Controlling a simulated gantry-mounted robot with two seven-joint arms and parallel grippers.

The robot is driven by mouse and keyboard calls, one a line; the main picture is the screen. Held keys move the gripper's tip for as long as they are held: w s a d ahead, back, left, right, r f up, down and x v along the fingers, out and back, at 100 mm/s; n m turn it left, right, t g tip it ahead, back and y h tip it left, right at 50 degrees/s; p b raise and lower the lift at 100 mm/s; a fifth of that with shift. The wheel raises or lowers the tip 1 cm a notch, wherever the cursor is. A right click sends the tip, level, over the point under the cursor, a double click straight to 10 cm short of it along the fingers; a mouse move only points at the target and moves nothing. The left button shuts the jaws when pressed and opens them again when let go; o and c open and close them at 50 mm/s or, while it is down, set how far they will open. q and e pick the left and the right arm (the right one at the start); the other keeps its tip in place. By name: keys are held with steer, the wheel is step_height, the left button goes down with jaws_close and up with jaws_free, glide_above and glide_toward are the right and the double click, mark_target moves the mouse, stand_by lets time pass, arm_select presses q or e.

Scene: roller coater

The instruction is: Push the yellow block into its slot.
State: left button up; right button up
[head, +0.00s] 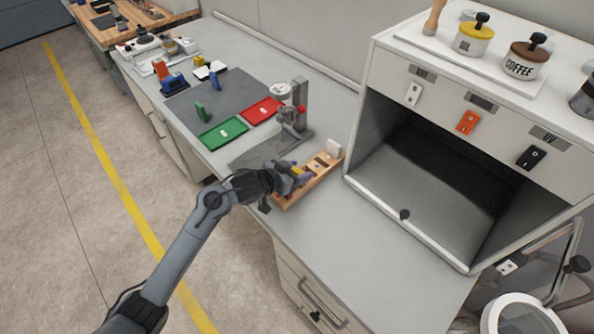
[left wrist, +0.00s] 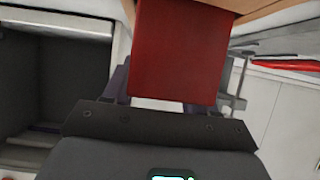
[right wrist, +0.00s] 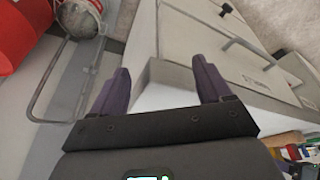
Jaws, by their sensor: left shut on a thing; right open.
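A wooden slotted holder (head: 322,171) lies on the grey bench, with a white block (head: 333,148) at its far end. My left gripper (head: 291,173) is at the near part of the holder. My right gripper (right wrist: 160,75) is open and empty, outside the head view.
A grey cabinet (head: 420,190) with an open cavity stands right of the holder. A metal stand (head: 298,110), a green tray (head: 222,133) and a red tray (head: 262,111) are behind it. The bench front right of the holder is clear.

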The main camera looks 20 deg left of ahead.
arm_select(q)
steer(key=o, duration=1)
steer(key=shift+f, duration=0.15)
steer(key=shift+o, duration=0.2)
steer(key=shift+s+r, duration=0.15)
steer(key=shift+r, duration=0.15)
steer(key=p+v, duration=0.3)
steer(key=v, duration=0.9)
steer(key=s+f+n+g+y, duration=0.1)
steer(key=s+f, duration=0.4)
steer(key=s, duration=0.8)
steer(key=s+d+f+n+g+y, duration=0.1)
steer(key=s+f+g+y, duration=0.2)
steer(key=s, duration=1.1)
step_height(320, 180, down, 3)
steer(key=g, duration=0.3)
steer(key=shift+s+d+n+g+y, duration=0.25)
steer(key=shift+s+n+g+y, duration=0.05)
steer(key=shift+n+y, duration=0.1)
